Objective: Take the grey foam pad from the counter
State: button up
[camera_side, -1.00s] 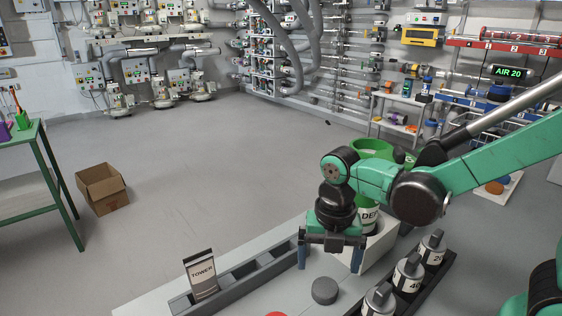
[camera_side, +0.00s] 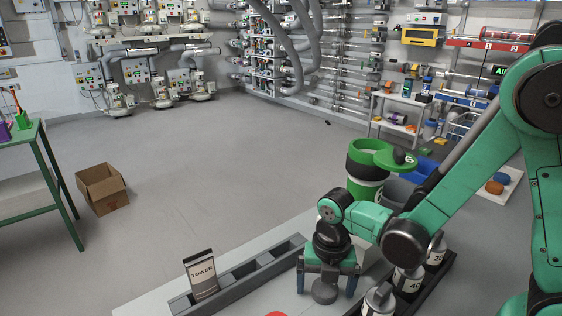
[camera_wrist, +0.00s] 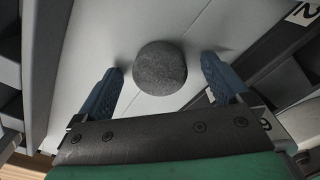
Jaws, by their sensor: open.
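The grey foam pad (camera_side: 324,291) is a small dark round disc lying on the light counter (camera_side: 283,303). In the wrist view the pad (camera_wrist: 160,68) lies ahead of and between the two blue fingertips. My gripper (camera_side: 326,284) is open and low over the pad, with one finger on each side of it. In the wrist view my gripper (camera_wrist: 160,80) shows clear gaps between both fingers and the pad. The fingers do not touch the pad there.
A dark slotted rack (camera_side: 245,271) with a TOWER card (camera_side: 201,275) stands left of the gripper. Labelled canisters (camera_side: 378,301) stand close on the right. A red disc (camera_side: 276,314) shows at the bottom edge. A green-rimmed container (camera_side: 366,172) stands behind.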

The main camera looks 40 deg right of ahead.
jog(key=c, duration=1.3)
